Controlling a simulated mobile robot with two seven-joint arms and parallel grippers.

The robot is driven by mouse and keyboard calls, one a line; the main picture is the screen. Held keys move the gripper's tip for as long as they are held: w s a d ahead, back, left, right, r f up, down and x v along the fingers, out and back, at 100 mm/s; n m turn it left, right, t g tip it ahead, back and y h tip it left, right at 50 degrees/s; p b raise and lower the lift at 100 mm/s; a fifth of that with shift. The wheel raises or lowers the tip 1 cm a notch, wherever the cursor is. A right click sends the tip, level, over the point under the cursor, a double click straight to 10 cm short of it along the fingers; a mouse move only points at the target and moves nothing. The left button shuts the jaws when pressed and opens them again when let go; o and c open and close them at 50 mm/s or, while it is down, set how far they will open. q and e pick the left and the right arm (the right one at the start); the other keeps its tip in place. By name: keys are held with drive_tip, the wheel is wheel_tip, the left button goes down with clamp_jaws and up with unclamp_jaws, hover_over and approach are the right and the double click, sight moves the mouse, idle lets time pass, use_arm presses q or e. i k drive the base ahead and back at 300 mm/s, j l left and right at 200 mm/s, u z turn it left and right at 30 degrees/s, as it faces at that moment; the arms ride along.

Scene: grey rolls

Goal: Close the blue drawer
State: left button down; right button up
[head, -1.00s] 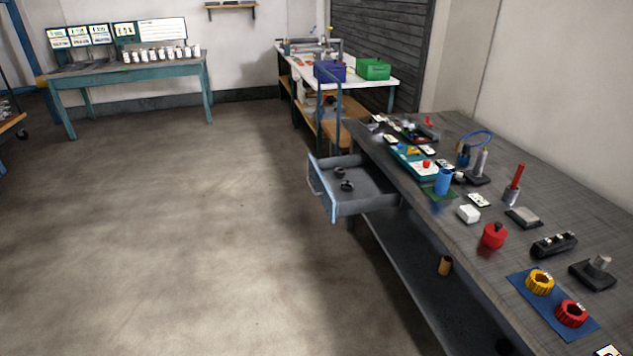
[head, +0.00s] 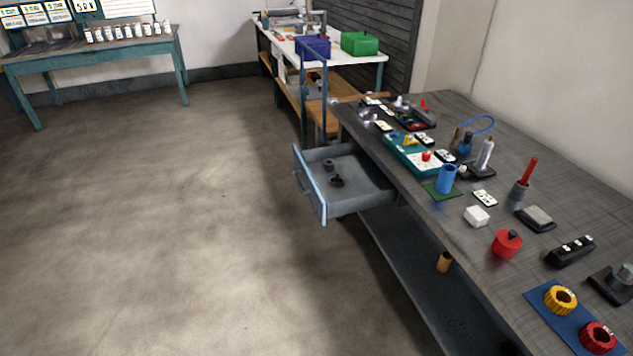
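The blue drawer (head: 310,185) is open and sticks out to the left from under the dark grey workbench (head: 470,250). Its light blue front panel carries a handle (head: 299,181) on its outer face. Two small dark round parts (head: 337,181) lie inside on the grey drawer floor. Neither of my grippers shows in the head view.
The bench top holds a blue cup (head: 446,179), a red pot (head: 507,244), a white block (head: 477,216) and yellow and red rings on a blue mat. The floor (head: 180,230) left of the drawer is clear.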

sight(365, 186)
drive_tip(key=i+j+z, duration=0.15)
drive_tip(key=i, duration=0.3)
drive_tip(key=i+j+z, duration=0.15)
drive_tip(key=i, duration=0.3)
drive_tip(key=i+j+z, duration=0.15)
drive_tip(key=i+j, duration=0.2)
drive_tip(key=i, duration=0.1)
